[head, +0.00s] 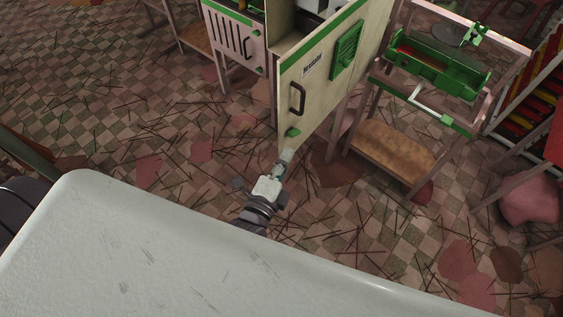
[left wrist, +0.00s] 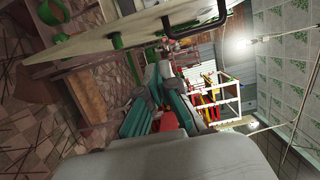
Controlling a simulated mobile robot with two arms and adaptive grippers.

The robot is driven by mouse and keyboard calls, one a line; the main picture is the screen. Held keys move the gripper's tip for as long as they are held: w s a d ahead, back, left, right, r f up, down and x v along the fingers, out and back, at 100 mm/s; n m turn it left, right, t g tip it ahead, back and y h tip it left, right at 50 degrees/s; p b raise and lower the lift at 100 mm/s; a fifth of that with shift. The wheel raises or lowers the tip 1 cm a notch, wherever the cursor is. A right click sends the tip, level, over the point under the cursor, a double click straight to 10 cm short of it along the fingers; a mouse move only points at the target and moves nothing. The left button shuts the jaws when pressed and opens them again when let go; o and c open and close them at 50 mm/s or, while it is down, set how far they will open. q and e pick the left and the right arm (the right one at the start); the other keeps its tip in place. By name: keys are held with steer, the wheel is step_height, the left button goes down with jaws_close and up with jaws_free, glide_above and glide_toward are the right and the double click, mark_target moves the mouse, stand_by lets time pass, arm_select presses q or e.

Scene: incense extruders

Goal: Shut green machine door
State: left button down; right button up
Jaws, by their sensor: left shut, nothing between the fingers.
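The machine door (head: 318,82) is a cream panel with a green top strip, a green vent, a dark handle (head: 297,99) and a green knob (head: 293,132). It stands open, swung out from the machine toward me. In the left wrist view the door (left wrist: 143,27) crosses the top, with its dark handle (left wrist: 196,17). My left gripper (head: 286,157) is shut and empty, just below the door's lower near corner. I cannot tell whether it touches the door. Its fingers also show in the left wrist view (left wrist: 164,68). My right gripper is not in view.
A cream cabinet front (head: 236,38) with a slotted vent stands left of the door. A bench with a green extruder (head: 437,66) stands right of it. A rack with red and yellow trays (head: 530,88) is at far right. Thin sticks litter the checkered floor (head: 120,110).

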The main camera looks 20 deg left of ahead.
mark_target(282, 131)
arm_select(q)
steer(key=w+a, duration=0.1)
steer(key=w, duration=0.1)
steer(key=w+a, duration=0.1)
steer(key=w, duration=0.1)
steer(key=w+a+p, duration=0.1)
steer(key=w, duration=0.2)
steer(key=shift+a, duration=0.1)
steer(key=shift+w, duration=0.1)
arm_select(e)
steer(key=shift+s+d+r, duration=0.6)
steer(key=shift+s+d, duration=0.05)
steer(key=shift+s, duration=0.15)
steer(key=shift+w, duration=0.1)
arm_select(q)
steer(key=shift+a, duration=0.1)
